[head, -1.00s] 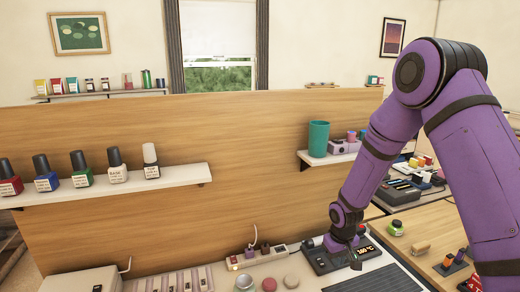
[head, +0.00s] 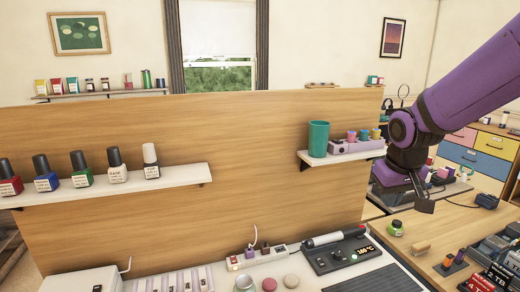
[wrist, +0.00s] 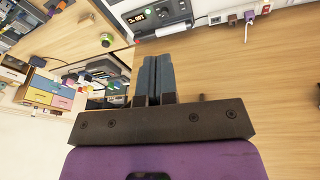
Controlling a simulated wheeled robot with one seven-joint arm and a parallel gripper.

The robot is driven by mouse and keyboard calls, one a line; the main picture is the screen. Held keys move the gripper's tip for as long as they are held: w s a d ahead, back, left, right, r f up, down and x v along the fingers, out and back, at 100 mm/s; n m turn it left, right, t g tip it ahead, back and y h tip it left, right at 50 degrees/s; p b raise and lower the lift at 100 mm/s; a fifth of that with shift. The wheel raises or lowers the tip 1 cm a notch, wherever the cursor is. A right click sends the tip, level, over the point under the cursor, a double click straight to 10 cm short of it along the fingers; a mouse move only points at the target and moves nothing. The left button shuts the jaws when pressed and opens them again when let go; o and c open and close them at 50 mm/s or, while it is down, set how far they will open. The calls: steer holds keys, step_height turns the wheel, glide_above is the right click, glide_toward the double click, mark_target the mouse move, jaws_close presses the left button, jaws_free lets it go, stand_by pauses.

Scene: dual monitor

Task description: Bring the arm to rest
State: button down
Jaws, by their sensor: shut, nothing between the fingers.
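My gripper (head: 425,204) is at the right in the head view, at the end of my purple arm. It is in the air above the right-hand wooden desk, clear of the soldering station (head: 340,254). In the wrist view my gripper (wrist: 157,62) shows its two dark fingers side by side and touching, with nothing between them. The soldering station also shows at the top of the wrist view (wrist: 160,17). A pen-like iron (head: 335,238) lies along the back of the station.
A shelf (head: 347,156) with a green cup (head: 318,139) is left of my gripper, on the wooden panel (head: 250,190). A green-lidded jar (head: 396,228) and a wooden block (head: 420,248) stand on the desk below. Polish bottles line the left shelf (head: 180,174).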

steer(key=s+r+t, duration=0.1)
steer(key=s+r, duration=0.4)
steer(key=s, duration=0.5)
steer(key=s+d+r+m+t, duration=0.1)
steer(key=s+r, duration=0.4)
steer(key=s, duration=0.5)
steer(key=shift+s+d+y, duration=0.15)
steer(key=shift+d+y, duration=0.1)
steer(key=shift+y, duration=0.05)
steer(key=shift+r, duration=0.1)
